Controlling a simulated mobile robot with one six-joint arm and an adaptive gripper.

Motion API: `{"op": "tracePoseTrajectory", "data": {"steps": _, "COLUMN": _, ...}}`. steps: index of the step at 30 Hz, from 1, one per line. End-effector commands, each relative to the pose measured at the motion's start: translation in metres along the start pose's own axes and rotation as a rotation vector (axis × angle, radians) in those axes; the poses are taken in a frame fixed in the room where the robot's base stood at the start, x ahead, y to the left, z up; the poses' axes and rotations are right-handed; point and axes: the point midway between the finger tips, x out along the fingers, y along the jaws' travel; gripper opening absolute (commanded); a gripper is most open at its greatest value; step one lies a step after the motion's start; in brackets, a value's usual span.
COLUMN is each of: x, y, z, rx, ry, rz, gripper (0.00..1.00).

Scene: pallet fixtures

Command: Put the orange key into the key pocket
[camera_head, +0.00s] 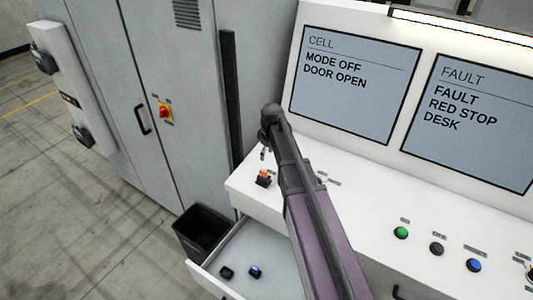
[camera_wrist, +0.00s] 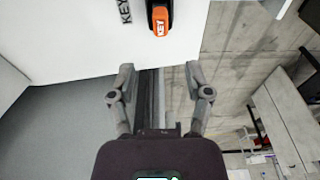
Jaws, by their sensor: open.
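The orange key (camera_head: 264,173) stands on a dark base on the white desk top, left of my arm. In the wrist view the orange key (camera_wrist: 160,22), marked KEY, is at the top centre, by a KEY label on the desk. My gripper (camera_wrist: 160,75) is open and empty, its two fingers spread, with the key beyond the fingertips and apart from them. In the head view my gripper (camera_head: 265,150) is small and partly hidden by the arm, near the key. I cannot tell whether the dark base is the key pocket.
An open drawer (camera_head: 235,281) below the desk holds two small dark items, one with blue. A black bin (camera_head: 203,232) stands beside it. A grey cabinet (camera_head: 185,60) is at left. Green, black and blue buttons (camera_head: 437,249) sit on the desk at right, below two screens (camera_head: 352,82).

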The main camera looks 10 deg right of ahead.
Motion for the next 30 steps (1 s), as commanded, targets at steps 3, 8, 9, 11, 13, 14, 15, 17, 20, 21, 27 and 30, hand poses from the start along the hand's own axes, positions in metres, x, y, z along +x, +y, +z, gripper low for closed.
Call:
{"op": "tracePoseTrajectory", "data": {"steps": 3, "x": 0.000, "y": 0.000, "z": 0.000, "rx": 0.000, "ry": 0.000, "rz": 0.000, "gripper": 0.64}}
{"op": "tracePoseTrajectory", "data": {"steps": 8, "x": 0.000, "y": -0.002, "z": 0.002, "rx": 0.005, "ry": -0.001, "rz": 0.000, "gripper": 0.64}}
{"op": "tracePoseTrajectory", "data": {"steps": 9, "x": 0.000, "y": -0.004, "z": 0.003, "rx": 0.012, "ry": -0.002, "rz": 0.000, "gripper": 0.64}}
{"op": "tracePoseTrajectory", "data": {"steps": 11, "x": -0.001, "y": -0.009, "z": 0.008, "rx": 0.029, "ry": -0.004, "rz": 0.000, "gripper": 0.64}}
{"op": "tracePoseTrajectory", "data": {"steps": 13, "x": -0.002, "y": -0.018, "z": 0.015, "rx": 0.062, "ry": -0.009, "rz": 0.000, "gripper": 0.64}}
{"op": "tracePoseTrajectory", "data": {"steps": 14, "x": -0.002, "y": -0.022, "z": 0.019, "rx": 0.081, "ry": -0.012, "rz": 0.000, "gripper": 0.64}}
{"op": "tracePoseTrajectory", "data": {"steps": 15, "x": -0.003, "y": -0.030, "z": 0.026, "rx": 0.110, "ry": -0.017, "rz": 0.000, "gripper": 0.64}}
{"op": "tracePoseTrajectory", "data": {"steps": 17, "x": -0.004, "y": -0.043, "z": 0.038, "rx": 0.162, "ry": -0.026, "rz": 0.001, "gripper": 0.64}}
{"op": "tracePoseTrajectory", "data": {"steps": 20, "x": -0.007, "y": -0.069, "z": 0.061, "rx": 0.271, "ry": -0.043, "rz": 0.005, "gripper": 0.64}}
{"op": "tracePoseTrajectory", "data": {"steps": 21, "x": -0.008, "y": -0.080, "z": 0.070, "rx": 0.319, "ry": -0.050, "rz": 0.007, "gripper": 0.64}}
{"op": "tracePoseTrajectory", "data": {"steps": 27, "x": -0.013, "y": -0.132, "z": 0.119, "rx": 0.562, "ry": -0.087, "rz": 0.025, "gripper": 0.64}}
{"op": "tracePoseTrajectory", "data": {"steps": 30, "x": -0.015, "y": -0.151, "z": 0.138, "rx": 0.662, "ry": -0.100, "rz": 0.035, "gripper": 0.64}}
